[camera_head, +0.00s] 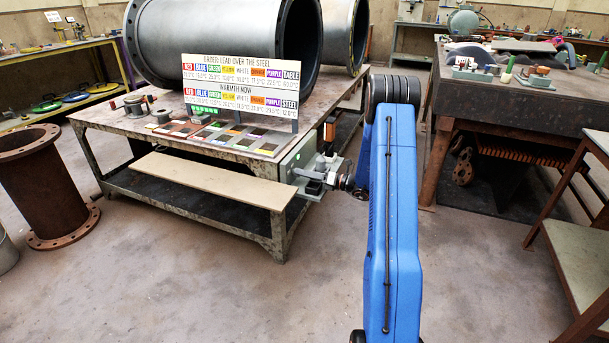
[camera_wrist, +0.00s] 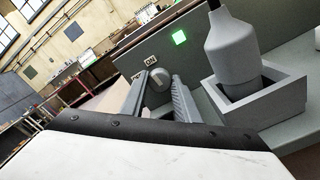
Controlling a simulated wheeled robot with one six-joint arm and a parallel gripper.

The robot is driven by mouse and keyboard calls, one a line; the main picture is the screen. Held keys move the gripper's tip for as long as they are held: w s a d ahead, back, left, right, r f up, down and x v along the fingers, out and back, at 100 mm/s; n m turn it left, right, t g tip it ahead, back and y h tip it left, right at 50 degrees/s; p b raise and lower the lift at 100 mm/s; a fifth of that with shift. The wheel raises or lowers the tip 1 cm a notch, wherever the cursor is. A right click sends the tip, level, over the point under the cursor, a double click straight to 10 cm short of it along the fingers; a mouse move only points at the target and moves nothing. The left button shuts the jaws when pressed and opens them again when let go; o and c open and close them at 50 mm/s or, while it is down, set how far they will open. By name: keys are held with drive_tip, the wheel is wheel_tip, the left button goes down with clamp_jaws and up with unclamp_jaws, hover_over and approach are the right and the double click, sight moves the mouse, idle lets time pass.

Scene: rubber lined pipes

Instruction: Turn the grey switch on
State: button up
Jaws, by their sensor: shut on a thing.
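The grey switch (camera_wrist: 157,79) is a round knob on a grey-green panel, in the wrist view. An "ON" label (camera_wrist: 150,60) is just above it, and a second label (camera_wrist: 138,75) to its left is partly hidden by a finger. I cannot tell which way the knob points. In the head view my gripper (camera_head: 340,183) is at the grey box (camera_head: 302,160) on the table's right end.
A grey bottle-shaped piece (camera_wrist: 232,50) stands in a square holder (camera_wrist: 285,100) right of my fingers. The table (camera_head: 190,200) carries large pipes (camera_head: 225,40), a sign board (camera_head: 240,90) and colored tiles (camera_head: 215,133). Floor in front is clear.

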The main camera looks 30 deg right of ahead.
drive_tip(key=shift+d+m, duration=0.1)
drive_tip(key=shift+m, duration=0.6)
drive_tip(key=o, duration=1)
drive_tip(key=shift+o, duration=0.2)
drive_tip(key=v, duration=1.7)
drive_tip(key=shift+s, duration=0.2)
drive_tip(key=shift+d+f, duration=0.1)
drive_tip(key=shift+d, duration=0.05)
